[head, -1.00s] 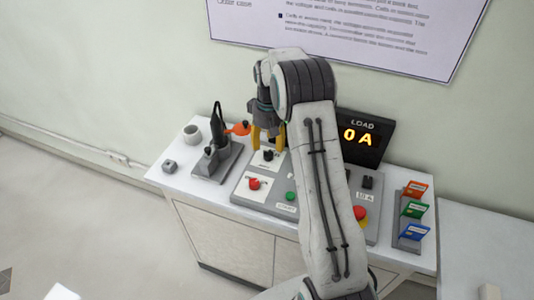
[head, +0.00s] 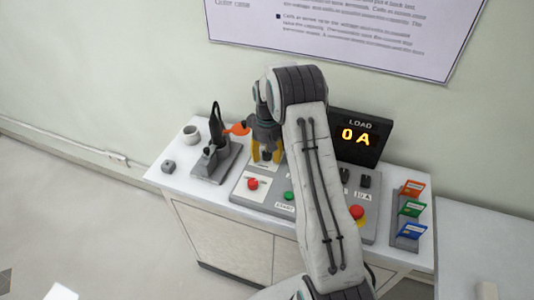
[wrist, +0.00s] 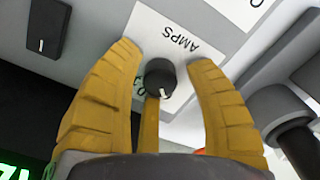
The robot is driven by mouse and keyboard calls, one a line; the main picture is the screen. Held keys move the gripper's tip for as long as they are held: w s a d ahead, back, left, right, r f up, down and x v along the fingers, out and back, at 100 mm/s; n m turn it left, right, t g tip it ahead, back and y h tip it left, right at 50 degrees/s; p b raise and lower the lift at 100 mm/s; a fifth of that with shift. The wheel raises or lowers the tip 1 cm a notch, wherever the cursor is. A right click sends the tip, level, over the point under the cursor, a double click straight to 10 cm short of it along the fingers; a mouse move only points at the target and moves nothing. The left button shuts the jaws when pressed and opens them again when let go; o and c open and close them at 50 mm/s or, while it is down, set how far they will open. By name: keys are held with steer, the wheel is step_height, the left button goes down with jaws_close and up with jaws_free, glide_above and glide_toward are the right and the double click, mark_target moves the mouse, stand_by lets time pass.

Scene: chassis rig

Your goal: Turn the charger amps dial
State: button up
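The amps dial (wrist: 160,77) is a round black knob with a white pointer mark, on a white label reading AMPS (wrist: 180,38) in the wrist view. My gripper (wrist: 167,58) has yellow fingers spread to the left and right of the dial, with gaps on both sides. A third yellow finger shows behind the dial, lower in the picture. In the head view my gripper (head: 266,157) points down at the panel's upper left, and its fingers mostly hide the dial.
The control panel (head: 283,208) carries a red button (head: 252,183), a green button (head: 289,196) and a red emergency knob (head: 356,212). A LOAD display (head: 357,137) reads 0 A. A holder with coloured cards (head: 411,209) stands right; a grey cup (head: 191,134) stands left.

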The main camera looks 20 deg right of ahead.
jaws_close()
stand_by(0.4)
steer(key=m+b, duration=0.1)
steer(key=m, duration=0.2)
steer(key=shift+f, duration=0.15)
steer(key=m+b, duration=0.2)
steer(key=m, duration=0.3)
steer(key=shift+s, duration=0.1)
steer(key=m, duration=0.5)
steer(key=shift+b, duration=0.4)
steer(key=m, duration=0.4)
steer(key=shift+m, duration=0.3)
steer(key=shift+b, duration=0.3)
steer(key=shift+o, duration=1)
jaws_free()
